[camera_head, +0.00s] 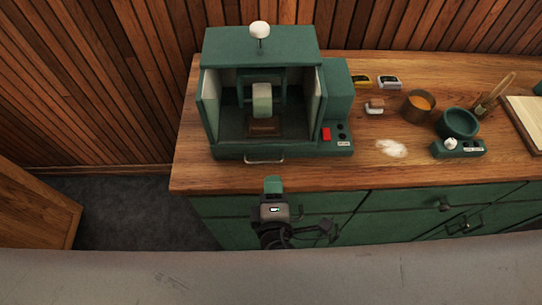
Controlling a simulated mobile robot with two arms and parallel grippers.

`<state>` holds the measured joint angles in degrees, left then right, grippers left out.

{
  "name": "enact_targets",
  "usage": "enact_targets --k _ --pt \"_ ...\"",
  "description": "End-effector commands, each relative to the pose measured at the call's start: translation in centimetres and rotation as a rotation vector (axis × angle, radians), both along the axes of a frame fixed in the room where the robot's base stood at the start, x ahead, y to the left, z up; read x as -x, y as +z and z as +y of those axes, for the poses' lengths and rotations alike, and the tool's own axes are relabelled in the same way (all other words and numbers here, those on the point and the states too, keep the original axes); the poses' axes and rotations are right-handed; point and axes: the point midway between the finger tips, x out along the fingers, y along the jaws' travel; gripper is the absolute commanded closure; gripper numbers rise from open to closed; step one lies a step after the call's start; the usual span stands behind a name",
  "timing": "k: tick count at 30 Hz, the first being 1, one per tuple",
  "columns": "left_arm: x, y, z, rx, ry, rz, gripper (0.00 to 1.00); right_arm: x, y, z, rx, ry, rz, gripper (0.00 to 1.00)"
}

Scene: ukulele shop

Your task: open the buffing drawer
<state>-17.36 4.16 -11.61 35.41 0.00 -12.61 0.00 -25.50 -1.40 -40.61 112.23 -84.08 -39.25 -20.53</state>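A dark green buffing cabinet (262,46) stands on the wooden counter, its front open. Inside, a pale green block (262,100) sits above a brown base. A light metal bar handle (263,160) is on the low front edge of the cabinet, and the drawer front there looks shut. My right gripper (272,186) is just below and in front of this handle, apart from it in the picture. A green piece shows at its tip; I cannot tell whether it is a finger or something held. The finger gap is hidden. My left gripper is not in view.
A red switch (326,134) is on the cabinet's right. White powder (391,148) lies between.

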Motion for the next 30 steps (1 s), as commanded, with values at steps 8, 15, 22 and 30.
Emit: enact_targets --k 8,15,22,30 --pt "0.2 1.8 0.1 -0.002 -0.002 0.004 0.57 -5.4 -0.8 0.0 0.0 0.0 -0.002 0.66" --pt "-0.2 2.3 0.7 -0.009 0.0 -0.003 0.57 -7.7 -1.6 0.0 -0.002 0.001 0.001 0.66" --pt "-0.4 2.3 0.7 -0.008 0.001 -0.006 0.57 -8.1 -1.8 0.0 -0.003 0.0 0.002 0.66" --pt "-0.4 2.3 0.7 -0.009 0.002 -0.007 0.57 -8.0 -1.8 0.0 -0.003 0.0 0.002 0.92"
